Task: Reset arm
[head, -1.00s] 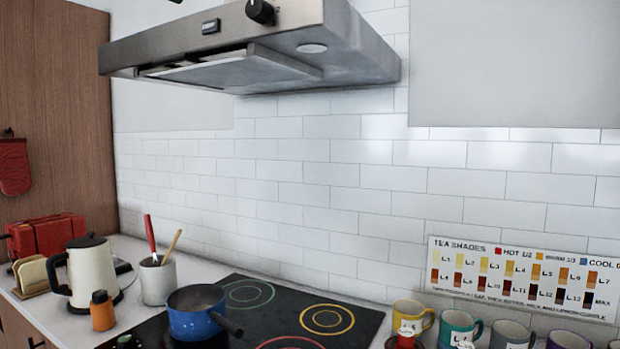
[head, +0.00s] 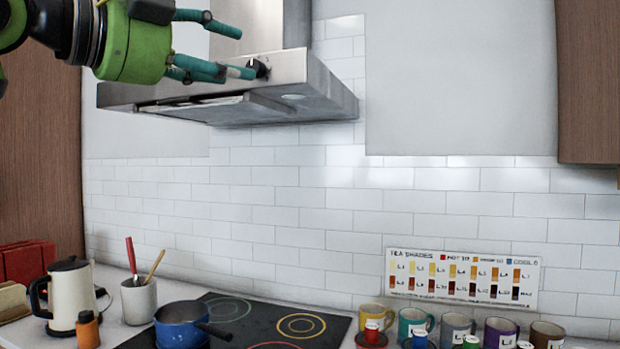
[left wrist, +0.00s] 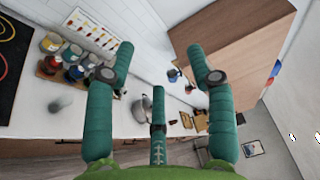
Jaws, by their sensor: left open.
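My left gripper (head: 232,48) comes in from the upper left of the head view, on a green wrist with teal fingers. Its fingers are spread apart, with nothing between them. In the left wrist view the teal fingers of the left gripper (left wrist: 155,65) are wide apart and empty, above the counter. My right gripper is not in view.
On the counter stand a kettle (head: 72,293), an orange bottle (head: 87,330), a utensil crock (head: 139,300) and a blue pot (head: 181,324) on the black cooktop (head: 250,312). Several mugs (head: 455,328) line the right, below a tea shades chart (head: 462,277). A wooden cabinet (head: 590,80) hangs at the upper right.

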